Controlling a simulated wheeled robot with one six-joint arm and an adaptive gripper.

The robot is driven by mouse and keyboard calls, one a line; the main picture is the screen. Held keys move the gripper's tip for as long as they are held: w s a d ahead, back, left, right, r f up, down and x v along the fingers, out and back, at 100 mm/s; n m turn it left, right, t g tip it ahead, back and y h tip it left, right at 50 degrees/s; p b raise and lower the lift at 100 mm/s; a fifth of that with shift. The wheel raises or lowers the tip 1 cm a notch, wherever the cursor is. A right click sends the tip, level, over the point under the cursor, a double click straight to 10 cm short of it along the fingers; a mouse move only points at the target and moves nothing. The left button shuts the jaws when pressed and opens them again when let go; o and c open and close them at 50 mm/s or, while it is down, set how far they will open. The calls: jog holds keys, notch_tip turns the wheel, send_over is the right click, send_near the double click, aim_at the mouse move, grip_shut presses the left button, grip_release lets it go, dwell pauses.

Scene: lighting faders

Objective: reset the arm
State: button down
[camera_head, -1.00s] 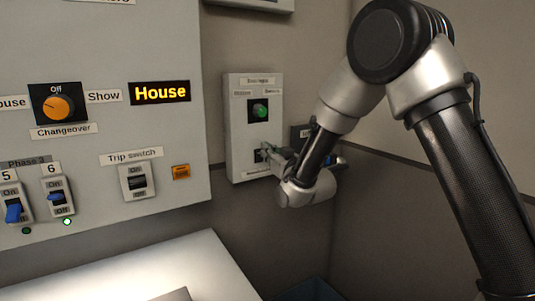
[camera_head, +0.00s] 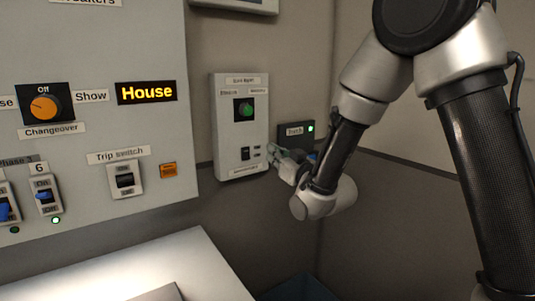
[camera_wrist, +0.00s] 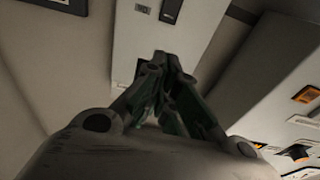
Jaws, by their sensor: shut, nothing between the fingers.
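My arm comes in from the right in the head view. My gripper (camera_head: 275,152) is shut and empty, just right of the lower part of a light grey wall box (camera_head: 228,150). That box carries a green knob (camera_head: 245,110) and a small dark rocker switch (camera_head: 245,153), both uncovered in the head view. In the wrist view my gripper (camera_wrist: 160,58) has its fingers together, in front of the pale box face (camera_wrist: 135,35). Whether the fingertips touch the box is unclear.
A large grey panel (camera_head: 80,130) at left holds an orange changeover knob (camera_head: 45,106), a lit "House" display (camera_head: 146,92) and a trip switch (camera_head: 125,180). A pale desk (camera_head: 200,255) lies below.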

jog(key=shift+s+d, duration=0.1)
jog(key=shift+s, duration=0.05)
jog(key=s+d+f+g+h, duration=0.1)
jog(key=s+f+g+h, duration=0.15)
jog(key=f, duration=0.45)
jog(key=s+d+f+g+h, duration=0.15)
jog(key=f+g, duration=0.25)
jog(key=f, duration=0.4)
jog(key=s+d+f+g+h, duration=0.2)
jog(key=s+d+g+h, duration=0.1)
jog(key=s+d, duration=0.3)
jog(key=s+d+r+m+h, duration=0.1)
jog(key=s+d+r+m, duration=0.1)
jog(key=s+d+r, duration=0.3)
jog(key=s+d+r+m+g+h, duration=0.1)
jog(key=s+d+r, duration=0.4)
jog(key=s+d, duration=0.5)
jog(key=s+d+r+m+g+h, duration=0.1)
jog(key=s+d+r+m, duration=0.2)
jog(key=s+d+r, duration=0.3)
jog(key=s+d, duration=0.2)
jog(key=d, duration=0.3)
jog(key=shift+s+m+h, duration=0.3)
jog(key=shift+m+h, duration=0.1)
jog(key=shift+w, duration=0.1)
